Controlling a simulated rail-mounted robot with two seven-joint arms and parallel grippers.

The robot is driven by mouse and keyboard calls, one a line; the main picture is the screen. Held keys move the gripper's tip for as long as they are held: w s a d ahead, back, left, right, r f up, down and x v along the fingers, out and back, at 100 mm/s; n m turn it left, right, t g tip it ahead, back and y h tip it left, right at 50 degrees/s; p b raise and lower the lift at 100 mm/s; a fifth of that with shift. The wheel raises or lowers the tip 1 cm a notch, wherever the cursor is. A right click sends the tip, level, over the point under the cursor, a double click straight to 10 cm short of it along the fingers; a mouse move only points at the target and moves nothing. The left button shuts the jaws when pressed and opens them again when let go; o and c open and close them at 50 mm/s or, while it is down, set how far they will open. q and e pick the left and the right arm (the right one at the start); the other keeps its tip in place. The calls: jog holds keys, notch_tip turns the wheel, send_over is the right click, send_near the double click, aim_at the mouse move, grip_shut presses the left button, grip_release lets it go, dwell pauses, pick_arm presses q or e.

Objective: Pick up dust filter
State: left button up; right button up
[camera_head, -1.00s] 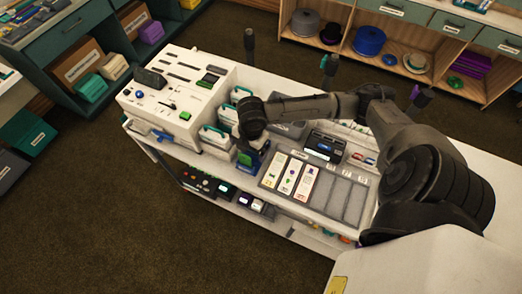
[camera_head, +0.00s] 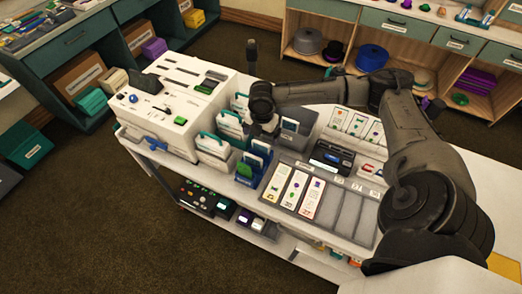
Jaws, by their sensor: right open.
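No part can be made out for certain as the dust filter. White panels with teal frames (camera_head: 213,141) stand in a row beside the white machine on the cart. A blue holder (camera_head: 250,172) with upright blue and white pieces stands at the cart's front edge. My right gripper (camera_head: 269,130) points down just behind and above this holder, and its fingers are small and dark here. My right gripper is open. My left gripper is out of view.
The white machine (camera_head: 180,95) fills the cart's left end. A grey tray (camera_head: 345,215) with white cards and empty slots lies to the right, with a black device (camera_head: 331,158) behind it. Cabinets line the back. Brown floor is clear in front.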

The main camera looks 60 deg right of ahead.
aim_at(261, 143)
jog(key=shift+a+f+b, duration=0.15)
jog(key=shift+f+b, duration=0.1)
jog(key=shift+f, duration=1.35)
jog(key=shift+a+f+b, duration=0.15)
jog(key=shift+f+b, duration=0.05)
jog(key=shift+f, duration=1.35)
jog(key=shift+c, duration=0.3)
jog(key=c, duration=0.6)
